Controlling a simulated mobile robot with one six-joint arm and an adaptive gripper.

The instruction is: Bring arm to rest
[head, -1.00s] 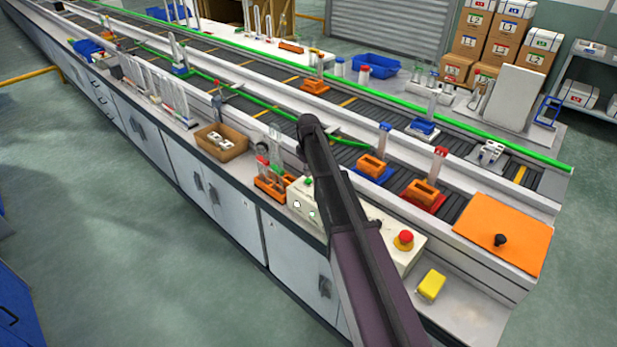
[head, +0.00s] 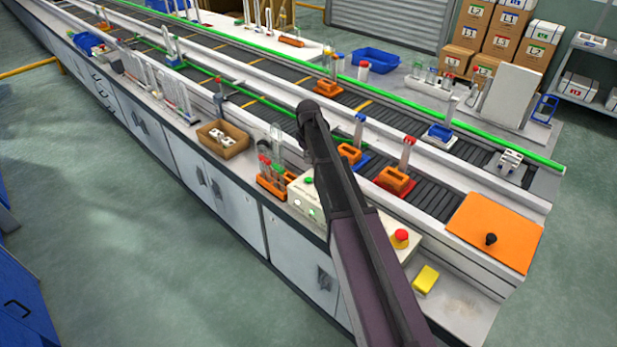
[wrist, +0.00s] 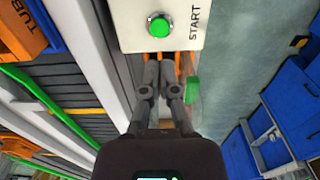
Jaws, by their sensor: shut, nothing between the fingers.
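My gripper (wrist: 160,68) shows in the wrist view with its two fingers together and nothing between them. The fingertips are at the edge of the cream control box, just below the green START button (wrist: 159,27) in the picture; I cannot tell whether they touch the box. In the head view my arm reaches over the bench in front of the control box (head: 300,203), and the gripper itself is hidden behind it. The green button (head: 308,180) shows left of the arm, and the red emergency button (head: 400,237) right of it.
An orange rack with tubes (head: 271,183) stands close left of the control box. A yellow block (head: 425,279) and an orange plate (head: 494,230) lie to the right. A cardboard tray (head: 223,138) is further left.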

